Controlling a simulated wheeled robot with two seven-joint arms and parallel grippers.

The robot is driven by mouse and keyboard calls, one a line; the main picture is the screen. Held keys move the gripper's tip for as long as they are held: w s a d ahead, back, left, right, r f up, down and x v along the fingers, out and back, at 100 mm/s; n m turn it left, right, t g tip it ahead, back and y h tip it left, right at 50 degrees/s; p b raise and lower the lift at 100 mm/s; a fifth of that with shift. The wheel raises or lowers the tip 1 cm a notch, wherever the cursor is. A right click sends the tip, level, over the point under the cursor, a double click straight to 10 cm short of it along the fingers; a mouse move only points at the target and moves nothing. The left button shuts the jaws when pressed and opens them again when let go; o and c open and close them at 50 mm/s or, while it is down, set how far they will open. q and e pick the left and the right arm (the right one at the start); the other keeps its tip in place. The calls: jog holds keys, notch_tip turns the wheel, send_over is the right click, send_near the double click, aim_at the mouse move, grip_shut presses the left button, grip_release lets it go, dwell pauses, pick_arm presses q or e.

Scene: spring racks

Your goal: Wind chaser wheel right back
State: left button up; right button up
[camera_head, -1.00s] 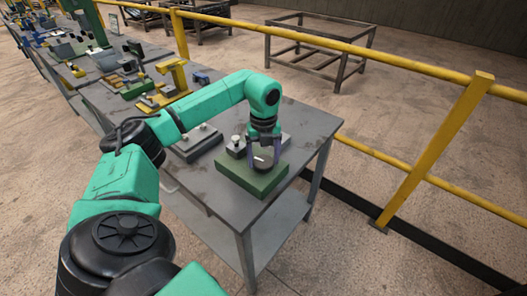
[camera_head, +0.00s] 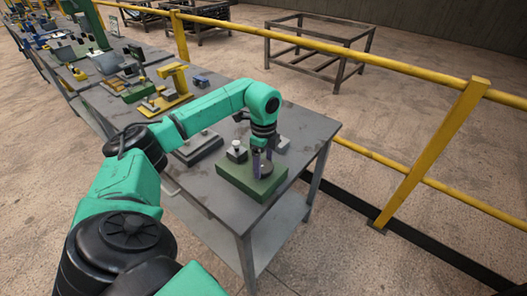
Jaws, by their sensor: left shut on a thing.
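My left gripper (camera_head: 262,165) points down over a green block (camera_head: 240,183) near the right end of the grey table. It is shut on a dark round wheel (camera_head: 263,171) at the top of the green block. The fingers cover part of the wheel. A small dark block with a light knob (camera_head: 237,150) stands just left of the gripper, behind the green block. My right gripper is not in view.
A grey plate with pegs (camera_head: 198,148) lies left of the green block, partly behind my left arm. A yellow stand (camera_head: 180,82) and more tools fill the table (camera_head: 232,212) farther back. A yellow railing (camera_head: 440,150) runs along the right side.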

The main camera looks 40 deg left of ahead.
pick_arm(q)
jog(key=shift+w+r+n, duration=0.1)
jog(key=shift+r+n, duration=0.05)
jog(key=shift+n, duration=0.45)
jog(key=o, duration=1.2)
notch_tip(320, 180, up, 8)
jog(key=shift+r+b, duration=0.1)
jog(key=shift+b, duration=0.5)
notch_tip(320, 180, up, 6)
jog(key=r+p, duration=0.1)
jog(key=p, duration=0.1)
send_over(264, 165)
jog(key=shift+s+f, duration=0.2)
jog(key=shift+f, duration=0.1)
